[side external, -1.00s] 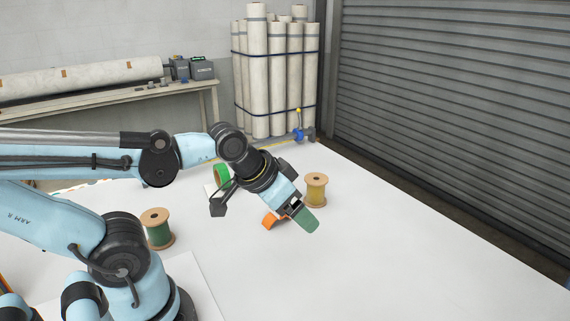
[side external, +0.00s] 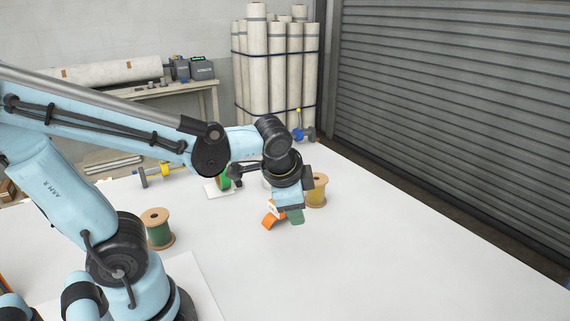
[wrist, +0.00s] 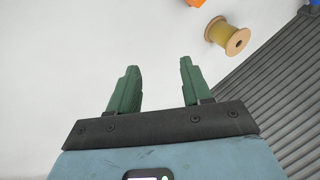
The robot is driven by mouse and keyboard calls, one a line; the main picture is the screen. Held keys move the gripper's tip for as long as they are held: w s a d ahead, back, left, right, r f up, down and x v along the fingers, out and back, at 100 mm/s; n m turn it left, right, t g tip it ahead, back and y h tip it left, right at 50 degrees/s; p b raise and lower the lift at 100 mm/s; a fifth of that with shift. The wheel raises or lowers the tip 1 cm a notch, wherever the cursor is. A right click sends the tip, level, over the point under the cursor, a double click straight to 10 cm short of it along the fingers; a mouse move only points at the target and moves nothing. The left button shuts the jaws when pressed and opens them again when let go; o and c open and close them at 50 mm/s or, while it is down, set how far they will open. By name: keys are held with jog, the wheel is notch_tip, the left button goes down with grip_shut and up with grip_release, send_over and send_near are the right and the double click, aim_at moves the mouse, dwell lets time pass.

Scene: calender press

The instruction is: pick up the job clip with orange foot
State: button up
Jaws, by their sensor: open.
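An orange piece (side external: 270,218), likely the clip's orange foot, shows on the white table in the side view. It is just left of my fingers and partly overlapped by my gripper, so the clip's full shape is hidden. My gripper (side external: 292,217) points down with its green fingers. In the wrist view the fingers (wrist: 160,65) are apart with nothing between them. A bit of orange (wrist: 195,2) shows at that view's top edge, too cropped to identify.
A yellow spool (side external: 317,190) stands close behind and right of my gripper; it also shows in the wrist view (wrist: 228,36). A dark green spool (side external: 158,232) stands at left. A green roll (side external: 223,180) lies behind. The table's right front is clear.

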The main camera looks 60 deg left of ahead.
aim_at(276, 212)
jog(key=w+a+f+m+g+y, duration=0.2)
jog(key=w+f+m+g+y, duration=0.35)
jog(key=m+y, duration=0.55)
jog(key=x, duration=0.8)
jog(key=s+x, duration=0.1)
jog(key=x, duration=0.3)
jog(key=shift+s, duration=0.1)
jog(key=shift+c, duration=0.5)
grip_shut()
